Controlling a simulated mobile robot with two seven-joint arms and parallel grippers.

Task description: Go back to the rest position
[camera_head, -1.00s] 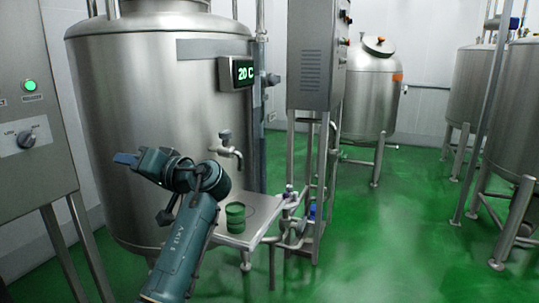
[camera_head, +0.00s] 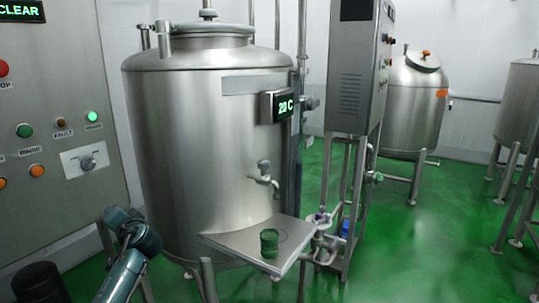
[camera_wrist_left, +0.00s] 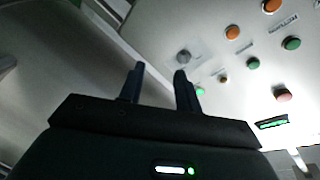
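In the head view, my left arm comes in at the lower left, in front of the control panel's lower edge and clear of the shelf. The left wrist view shows my left gripper (camera_wrist_left: 159,78) with its two dark fingers apart and nothing between them, the control panel (camera_wrist_left: 250,60) beyond them. A green cup (camera_head: 269,243) stands upright on the metal shelf (camera_head: 232,242), below and beside the tap (camera_head: 264,178), apart from my arm. My right gripper is in neither view.
The large steel tank (camera_head: 205,130), with a 20 C display (camera_head: 284,104), stands behind the shelf. The control panel (camera_head: 60,185) fills the left. A grey cabinet (camera_head: 352,75) on a frame stands right of the tank. Green floor (camera_head: 420,250) is open at the right.

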